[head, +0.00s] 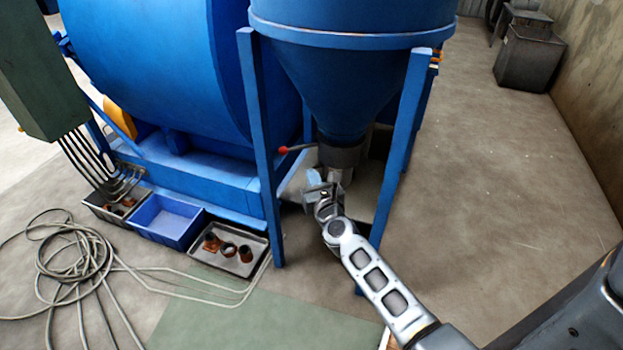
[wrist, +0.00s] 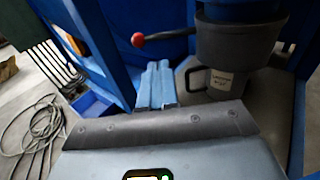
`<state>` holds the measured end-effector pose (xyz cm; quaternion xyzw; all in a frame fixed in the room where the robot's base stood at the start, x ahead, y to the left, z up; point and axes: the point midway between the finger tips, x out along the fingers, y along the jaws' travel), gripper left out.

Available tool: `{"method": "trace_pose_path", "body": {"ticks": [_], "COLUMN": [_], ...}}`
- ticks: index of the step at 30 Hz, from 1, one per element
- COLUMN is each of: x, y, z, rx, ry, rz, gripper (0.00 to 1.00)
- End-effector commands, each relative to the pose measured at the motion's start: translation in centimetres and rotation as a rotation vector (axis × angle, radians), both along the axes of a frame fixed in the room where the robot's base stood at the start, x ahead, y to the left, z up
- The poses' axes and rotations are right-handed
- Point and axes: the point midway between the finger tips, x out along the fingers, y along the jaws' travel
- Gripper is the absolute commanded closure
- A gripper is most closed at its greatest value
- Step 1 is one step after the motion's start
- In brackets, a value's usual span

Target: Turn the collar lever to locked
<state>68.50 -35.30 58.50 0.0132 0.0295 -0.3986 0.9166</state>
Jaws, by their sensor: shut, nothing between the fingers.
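The collar lever (head: 298,148) is a thin dark rod with a red ball knob. It sticks out to the left from the dark grey collar (head: 341,154) under the blue hopper. In the wrist view the lever (wrist: 165,36) also points left from the collar (wrist: 235,42), with its red knob at the end. My gripper (head: 314,178) is below the lever, in front of the collar. In the wrist view its pale blue fingers (wrist: 157,82) are together and empty, apart from the lever. A labelled grey part with a handle (wrist: 213,84) sits below the collar; its label is not clearly readable.
Blue hopper legs (head: 262,150) stand on both sides of the collar. A blue bin (head: 168,221) and a grey tray (head: 232,248) with rusty parts lie on the floor to the left. A hose (head: 75,255) is coiled farther left. Floor (head: 510,150) at right is clear.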

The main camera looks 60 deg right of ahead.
Motion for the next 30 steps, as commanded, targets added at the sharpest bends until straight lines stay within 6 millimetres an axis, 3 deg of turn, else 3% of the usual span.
{"method": "trace_pose_path", "body": {"ticks": [9, 15, 30], "x": [4.4, 6.5, 7.7], "y": [-4.8, -7.0, -8.2], "z": [-0.5, -0.8, -0.8], "rx": [-0.002, -0.001, 0.000], "ry": [-0.001, 0.001, 0.001], "rz": [-0.001, 0.000, 0.001], "gripper": [1.00, 1.00, 1.00]}}
